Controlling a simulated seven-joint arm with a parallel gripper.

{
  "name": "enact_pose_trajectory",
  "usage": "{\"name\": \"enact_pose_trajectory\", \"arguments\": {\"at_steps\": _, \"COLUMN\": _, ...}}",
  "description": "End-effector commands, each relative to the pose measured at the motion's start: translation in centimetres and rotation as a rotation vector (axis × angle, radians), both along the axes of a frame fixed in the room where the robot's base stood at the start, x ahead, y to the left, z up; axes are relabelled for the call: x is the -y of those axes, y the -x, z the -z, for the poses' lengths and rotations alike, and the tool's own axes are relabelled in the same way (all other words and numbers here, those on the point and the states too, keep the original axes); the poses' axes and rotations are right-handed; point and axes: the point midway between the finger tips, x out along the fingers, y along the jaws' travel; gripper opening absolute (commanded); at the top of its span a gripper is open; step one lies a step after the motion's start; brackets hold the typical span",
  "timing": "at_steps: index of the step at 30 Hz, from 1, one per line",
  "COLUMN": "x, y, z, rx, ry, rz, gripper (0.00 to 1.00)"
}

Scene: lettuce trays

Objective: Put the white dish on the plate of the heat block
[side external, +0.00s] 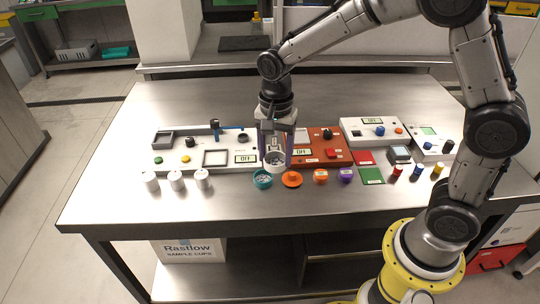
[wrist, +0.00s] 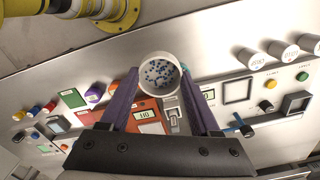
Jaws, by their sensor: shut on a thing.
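My gripper (side external: 275,159) is shut on the white dish (side external: 275,168), one finger on each side. The dish is round and open-topped. In the wrist view the dish (wrist: 160,55) sits between the purple fingers (wrist: 160,74) and holds small blue and whitish bits. It hangs over the front of the panels, behind the teal bowl; its exact height is unclear. A white unit (side external: 228,167) at left has a grey-framed square plate (side external: 215,158) and an OFF display. An orange-red unit (side external: 333,157) to the right also has an OFF display. No label tells which is the heat block.
Three white lidded cups (side external: 176,180) stand at front left. A teal bowl (side external: 262,181), orange lid (side external: 292,179), orange cup (side external: 320,176) and purple cup (side external: 346,175) stand in front. Another white unit (side external: 372,133) stands at back right. The front table strip is clear.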

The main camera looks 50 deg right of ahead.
Motion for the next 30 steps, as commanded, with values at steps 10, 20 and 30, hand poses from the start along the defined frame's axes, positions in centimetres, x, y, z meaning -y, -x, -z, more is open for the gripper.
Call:
{"name": "enact_pose_trajectory", "arguments": {"at_steps": 10, "x": 7.2, "y": -8.3, "z": -0.2, "rx": -0.001, "ry": 0.000, "rz": 0.114, "gripper": 0.11}}
{"name": "enact_pose_trajectory", "arguments": {"at_steps": 20, "x": 19.6, "y": -11.7, "z": 2.8, "rx": -0.002, "ry": 0.000, "rz": 0.331, "gripper": 0.11}}
{"name": "enact_pose_trajectory", "arguments": {"at_steps": 30, "x": 24.0, "y": -10.7, "z": 4.9, "rx": 0.001, "ry": 0.000, "rz": 0.420, "gripper": 0.11}}
